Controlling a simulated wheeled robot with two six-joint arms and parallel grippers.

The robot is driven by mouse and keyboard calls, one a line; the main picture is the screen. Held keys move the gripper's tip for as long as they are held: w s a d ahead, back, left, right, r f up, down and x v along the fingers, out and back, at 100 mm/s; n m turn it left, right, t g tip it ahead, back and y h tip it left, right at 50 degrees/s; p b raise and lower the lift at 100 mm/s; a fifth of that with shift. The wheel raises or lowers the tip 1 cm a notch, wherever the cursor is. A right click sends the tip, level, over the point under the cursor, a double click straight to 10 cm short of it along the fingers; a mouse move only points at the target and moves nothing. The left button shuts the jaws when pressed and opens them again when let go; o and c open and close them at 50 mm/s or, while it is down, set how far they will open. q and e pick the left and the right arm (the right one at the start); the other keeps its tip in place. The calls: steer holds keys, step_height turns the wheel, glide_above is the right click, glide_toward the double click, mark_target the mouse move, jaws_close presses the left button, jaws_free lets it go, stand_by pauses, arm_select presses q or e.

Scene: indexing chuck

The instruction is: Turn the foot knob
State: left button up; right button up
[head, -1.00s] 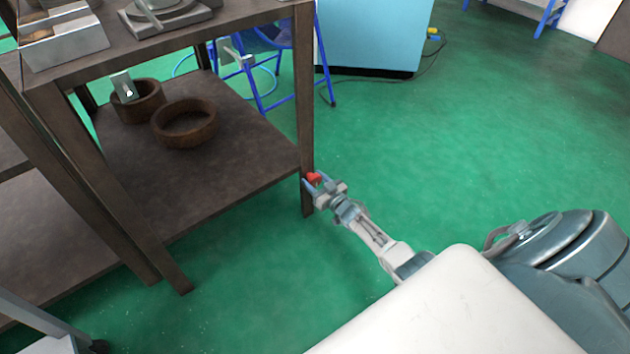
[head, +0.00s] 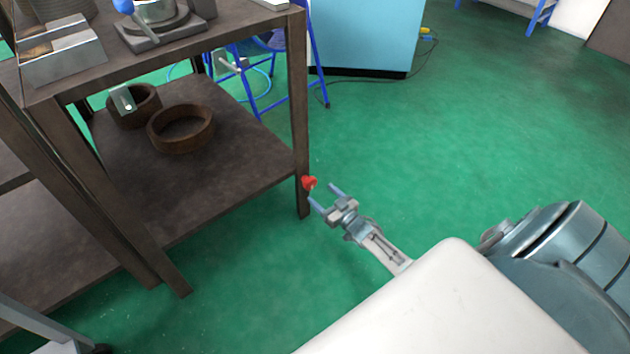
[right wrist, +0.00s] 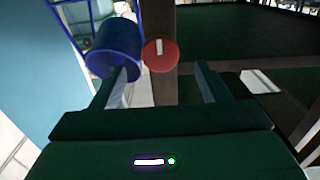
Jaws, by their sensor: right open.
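The foot knob (head: 309,183) is a small red knob on the table's front right leg (head: 302,130), low down near the lower shelf's height. In the right wrist view the red knob (right wrist: 160,53) shows face-on with a short white mark, upright and slightly tilted, against the dark leg. My right gripper (head: 325,196) is open and empty. Its fingertips are just short of the knob, to its right in the head view. In the right wrist view the knob lies ahead, between and beyond the two fingers (right wrist: 163,80). My left gripper is not in view.
The lower shelf (head: 235,150) holds two brown rings, the nearer one (head: 181,128) fully visible. A metal device (head: 160,20) stands on the tabletop. A blue stool (head: 262,75) and a light blue cabinet (head: 367,35) stand behind. The green floor right of the leg is clear.

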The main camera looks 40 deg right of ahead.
steer(key=shift+s+d+p, duration=0.1)
steer(key=shift+s+p, duration=0.2)
steer(key=shift+s, duration=1.45)
steer(key=shift+f, duration=0.1)
